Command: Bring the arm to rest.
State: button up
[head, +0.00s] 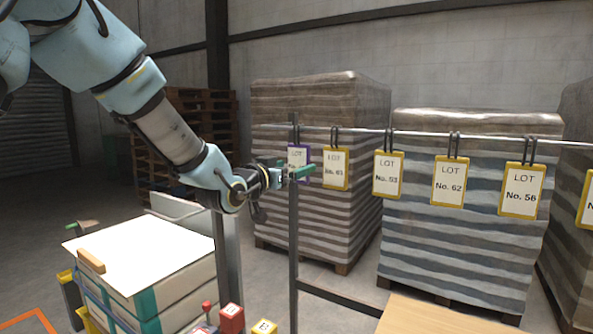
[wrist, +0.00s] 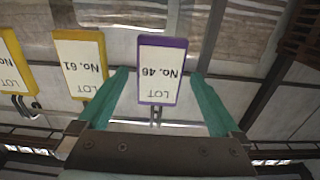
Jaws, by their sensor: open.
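My arm reaches in from the upper left in the head view, and my gripper (head: 300,173) is at the left end of the rail, in front of a purple-framed lot tag (head: 298,155). In the wrist view my gripper (wrist: 163,85) has its two green fingers spread wide. The purple tag (wrist: 161,70), No. 46, shows between them, hanging from its hooks. No finger appears to touch it. A yellow-framed tag, No. 61 (wrist: 80,65), hangs just beside the left finger.
More yellow tags, such as No. 62 (head: 449,181), hang along the metal rail (head: 470,136) to the right. Wrapped pallet stacks (head: 460,240) stand behind. A post (head: 294,240) rises below my gripper. A white-topped stack (head: 140,250) and a red block (head: 231,318) are lower left.

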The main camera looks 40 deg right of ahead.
jog(key=b+v, duration=0.2)
jog(key=v, duration=0.6)
jog(key=shift+a, duration=0.2)
jog(key=w+a+f+n+t+y, duration=0.3)
jog(key=w+a+f+y, duration=0.2)
jog(key=w+a+f, duration=0.3)
jog(key=w+a+f+n+y, duration=0.3)
jog(key=a+f+y, duration=0.1)
jog(key=a, duration=0.7)
jog(key=w+a+f+n+y, duration=0.2)
jog(key=a+f+y, duration=0.25)
jog(key=a, duration=0.65)
jog(key=s+a+f+n+g+y, duration=0.2)
jog(key=s+a, duration=0.3)
jog(key=a, duration=0.4)
jog(key=s+a+f+n+g+y, duration=0.1)
jog(key=s+a+f+n+g, duration=0.2)
jog(key=a, duration=0.6)
jog(key=s+f+g, duration=0.1)
jog(key=s, duration=0.1)
jog(key=shift+s+a+n+y, duration=0.25)
jog(key=shift+s+n+y, duration=0.1)
jog(key=shift+s+n, duration=0.05)
